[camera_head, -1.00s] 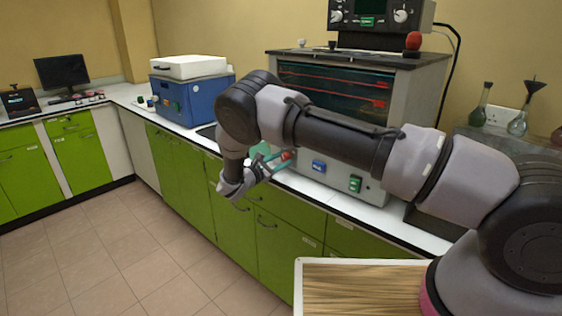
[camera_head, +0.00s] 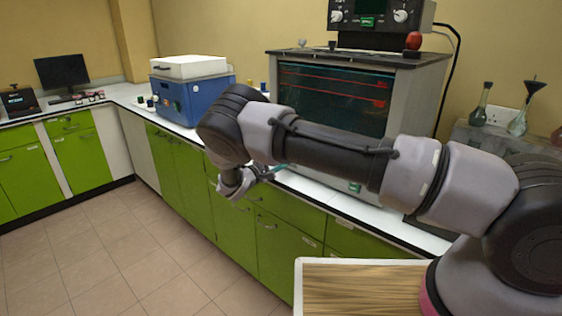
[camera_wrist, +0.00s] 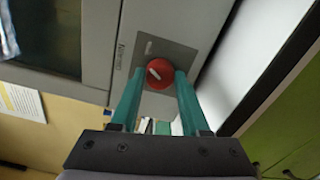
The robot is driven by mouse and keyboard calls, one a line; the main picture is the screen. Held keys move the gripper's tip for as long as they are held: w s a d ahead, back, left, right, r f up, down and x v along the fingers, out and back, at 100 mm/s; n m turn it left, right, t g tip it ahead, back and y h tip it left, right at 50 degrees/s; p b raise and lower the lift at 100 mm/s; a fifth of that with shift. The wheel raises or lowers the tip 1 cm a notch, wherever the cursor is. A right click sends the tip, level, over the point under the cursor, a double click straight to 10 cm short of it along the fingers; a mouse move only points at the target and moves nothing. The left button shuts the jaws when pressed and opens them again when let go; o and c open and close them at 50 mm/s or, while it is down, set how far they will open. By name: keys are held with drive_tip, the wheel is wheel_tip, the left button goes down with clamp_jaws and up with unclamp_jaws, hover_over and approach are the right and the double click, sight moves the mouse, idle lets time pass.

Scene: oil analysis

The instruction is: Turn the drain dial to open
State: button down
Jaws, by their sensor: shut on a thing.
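The drain dial (camera_wrist: 157,74) is a round red knob with a white pointer mark, on a grey plate on the front of the machine. In the wrist view the pointer slants toward the upper left. My gripper (camera_wrist: 159,80) has its two green fingers on either side of the dial, shut on it. In the head view my gripper (camera_head: 268,174) is low at the machine's front, and my arm hides the dial. The grey machine (camera_head: 420,95) has a dark glass front and stands on the white counter.
A blue box-shaped device (camera_head: 188,100) with a white lid stands left of the machine. A black control unit (camera_head: 382,14) and a red round object (camera_head: 413,40) are on top. Glass flasks (camera_head: 516,124) stand at the right. The floor (camera_head: 110,250) at left is clear.

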drive_tip(key=shift+m, duration=1.1)
drive_tip(key=shift+c, duration=1.9)
unclamp_jaws()
drive_tip(key=shift+s+a, duration=0.1)
drive_tip(key=v, duration=1)
drive_tip(key=shift+s+a, duration=0.2)
drive_tip(key=shift+s, duration=0.05)
